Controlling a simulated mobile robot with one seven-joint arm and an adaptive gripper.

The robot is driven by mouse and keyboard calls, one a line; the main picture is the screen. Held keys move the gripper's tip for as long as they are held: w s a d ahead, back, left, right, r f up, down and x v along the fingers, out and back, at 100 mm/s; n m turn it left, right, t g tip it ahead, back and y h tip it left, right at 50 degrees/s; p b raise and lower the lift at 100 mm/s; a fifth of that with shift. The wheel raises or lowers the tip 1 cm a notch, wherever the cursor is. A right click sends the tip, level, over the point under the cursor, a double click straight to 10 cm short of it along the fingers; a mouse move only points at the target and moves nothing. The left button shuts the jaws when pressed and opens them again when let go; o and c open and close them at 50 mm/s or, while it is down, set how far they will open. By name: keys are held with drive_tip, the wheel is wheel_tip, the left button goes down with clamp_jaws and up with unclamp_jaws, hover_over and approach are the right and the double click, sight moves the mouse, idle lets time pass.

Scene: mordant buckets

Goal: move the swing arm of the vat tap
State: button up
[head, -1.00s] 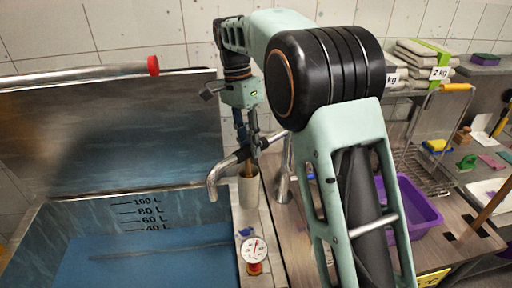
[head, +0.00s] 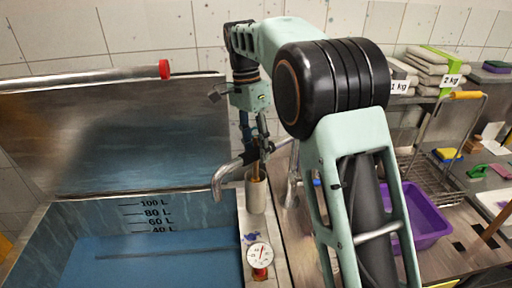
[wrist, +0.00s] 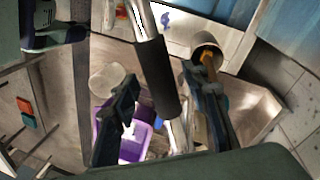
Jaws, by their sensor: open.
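The vat tap's swing arm is a bent metal spout (head: 222,182) reaching over the vat's right rim. In the wrist view it shows as a metal tube with a black sleeve (wrist: 157,75). My gripper (head: 255,148) is at the spout from above, behind the beige cup. In the wrist view my gripper (wrist: 160,78) is open, with one dark finger on each side of the black sleeve. I cannot tell whether either finger touches it. The tap's upright (head: 292,185) is partly hidden by my arm.
The blue vat (head: 90,225) lies left, its raised lid (head: 110,135) behind. A beige cup (head: 256,195) holding a wooden-handled tool stands close beside the spout. A dial thermometer (head: 259,256) sits on the rim. A purple tub (head: 428,225) and wire basket (head: 440,172) are right.

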wheel_tip(320, 180, up, 7)
drive_tip(key=w+a, duration=0.1)
drive_tip(key=shift+r, duration=0.2)
idle(0.4)
idle(0.3)
